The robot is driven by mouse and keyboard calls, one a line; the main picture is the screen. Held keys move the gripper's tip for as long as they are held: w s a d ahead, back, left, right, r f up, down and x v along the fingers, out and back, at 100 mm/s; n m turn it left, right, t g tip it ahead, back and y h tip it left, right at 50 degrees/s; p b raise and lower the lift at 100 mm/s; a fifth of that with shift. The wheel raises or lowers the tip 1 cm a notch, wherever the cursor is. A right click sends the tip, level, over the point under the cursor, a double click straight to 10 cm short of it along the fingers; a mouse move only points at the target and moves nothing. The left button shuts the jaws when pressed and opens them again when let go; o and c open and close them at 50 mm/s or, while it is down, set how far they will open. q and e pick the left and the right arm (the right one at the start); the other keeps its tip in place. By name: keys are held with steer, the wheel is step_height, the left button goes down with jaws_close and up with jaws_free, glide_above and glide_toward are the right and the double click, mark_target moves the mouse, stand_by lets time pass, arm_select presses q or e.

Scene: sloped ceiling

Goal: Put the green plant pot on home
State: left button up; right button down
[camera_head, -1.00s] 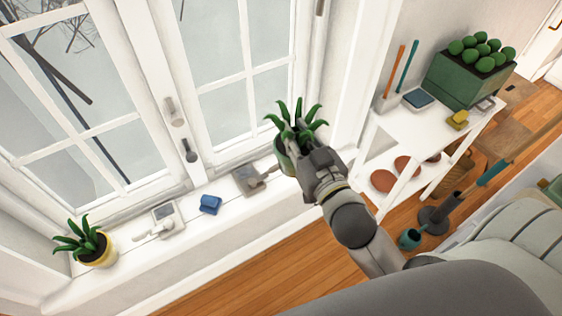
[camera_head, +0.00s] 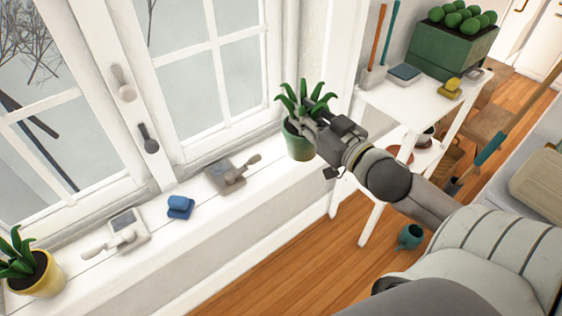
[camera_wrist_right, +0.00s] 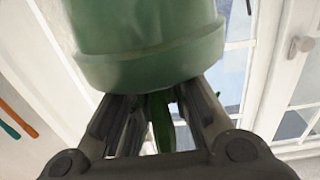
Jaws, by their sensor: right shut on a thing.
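The green plant pot (camera_head: 300,146) holds a spiky green plant (camera_head: 303,98). My right gripper (camera_head: 314,129) is shut on the pot near its rim, from the right side. In the head view the pot is upright at the right end of the white windowsill (camera_head: 190,245); I cannot tell whether its base touches the sill. In the right wrist view the pot (camera_wrist_right: 145,40) fills the top middle, with its rim between the fingers (camera_wrist_right: 155,112) and leaves below. No spot marked home can be made out. My left gripper is not in view.
On the sill are a yellow potted plant (camera_head: 40,275), two lever devices, one white (camera_head: 126,232) and one grey (camera_head: 228,176), and a blue block (camera_head: 180,207). A white shelf (camera_head: 405,100) on the right bears a green planter box (camera_head: 450,50). A teal watering can (camera_head: 410,237) stands on the floor.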

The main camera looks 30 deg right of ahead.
steer(key=shift+w+d+f+b, duration=0.2)
steer(key=shift+f+b, duration=0.05)
steer(key=shift+b, duration=0.65)
steer(key=shift+w+y, duration=0.1)
steer(key=shift+y, duration=0.2)
steer(key=shift+w+d+b, duration=0.1)
steer(key=shift+w+b, duration=0.15)
steer(key=shift+b, duration=0.05)
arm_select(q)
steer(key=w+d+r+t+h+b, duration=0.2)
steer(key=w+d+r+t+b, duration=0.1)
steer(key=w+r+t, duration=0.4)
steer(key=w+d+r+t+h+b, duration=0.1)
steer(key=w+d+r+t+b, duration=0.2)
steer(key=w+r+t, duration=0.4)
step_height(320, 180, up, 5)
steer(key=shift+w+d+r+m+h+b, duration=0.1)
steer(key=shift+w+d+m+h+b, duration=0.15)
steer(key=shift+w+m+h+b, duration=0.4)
arm_select(e)
steer(key=w+d+f, duration=0.2)
steer(key=w+f, duration=1)
steer(key=w, duration=0.1)
steer(key=shift+d+f, duration=0.35)
steer(key=shift+d, duration=0.05)
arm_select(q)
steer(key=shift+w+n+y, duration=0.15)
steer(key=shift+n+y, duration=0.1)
